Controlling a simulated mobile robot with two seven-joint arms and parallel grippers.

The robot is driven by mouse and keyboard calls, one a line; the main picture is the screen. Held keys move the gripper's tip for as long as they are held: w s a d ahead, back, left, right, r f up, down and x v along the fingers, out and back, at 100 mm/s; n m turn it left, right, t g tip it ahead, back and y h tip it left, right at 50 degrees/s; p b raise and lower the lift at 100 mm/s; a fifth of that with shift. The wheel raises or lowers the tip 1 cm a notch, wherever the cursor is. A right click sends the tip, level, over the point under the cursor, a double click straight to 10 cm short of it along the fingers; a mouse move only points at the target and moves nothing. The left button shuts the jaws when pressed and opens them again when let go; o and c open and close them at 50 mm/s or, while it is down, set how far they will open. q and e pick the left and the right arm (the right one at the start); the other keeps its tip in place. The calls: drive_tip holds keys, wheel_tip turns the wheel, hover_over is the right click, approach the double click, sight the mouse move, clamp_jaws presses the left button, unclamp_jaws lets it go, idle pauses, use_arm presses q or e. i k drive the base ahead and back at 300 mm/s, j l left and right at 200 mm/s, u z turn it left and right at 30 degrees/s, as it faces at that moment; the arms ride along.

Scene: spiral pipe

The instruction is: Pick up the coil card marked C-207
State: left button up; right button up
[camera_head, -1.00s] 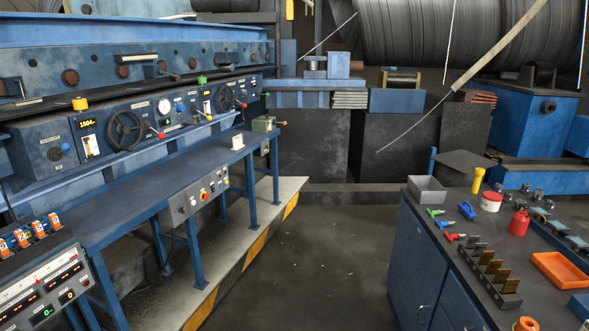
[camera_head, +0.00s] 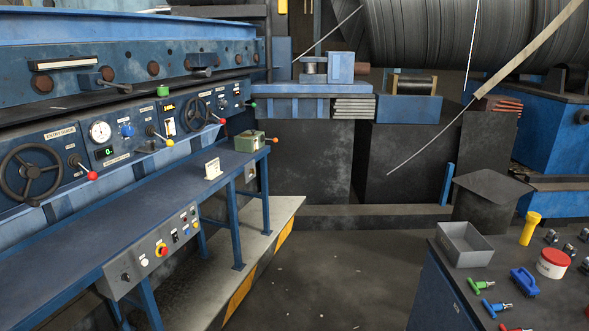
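A small pale card (camera_head: 213,169) stands upright on the long dark blue bench (camera_head: 130,222), left of centre. Its marking is too small for me to read, so I cannot tell whether it is C-207. Neither of my grippers is in view.
A control panel with handwheels (camera_head: 30,173) lines the back of the bench. A green box with an orange-tipped lever (camera_head: 250,141) sits past the card. A grey tray (camera_head: 465,244) and tools are on a dark workbench at right. The floor (camera_head: 335,270) between is clear.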

sight(212, 167)
drive_tip(key=i+u, duration=0.1)
drive_tip(key=i, duration=0.45)
drive_tip(key=i+l+u, duration=0.1)
drive_tip(key=i, duration=0.4)
drive_tip(key=i+l+u, duration=0.15)
drive_tip(key=i, duration=0.35)
drive_tip(key=i+l+u, duration=0.15)
drive_tip(key=i+u, duration=0.2)
drive_tip(key=i+l+u, duration=0.2)
drive_tip(key=u, duration=0.15)
drive_tip(key=i+l+u, duration=0.35)
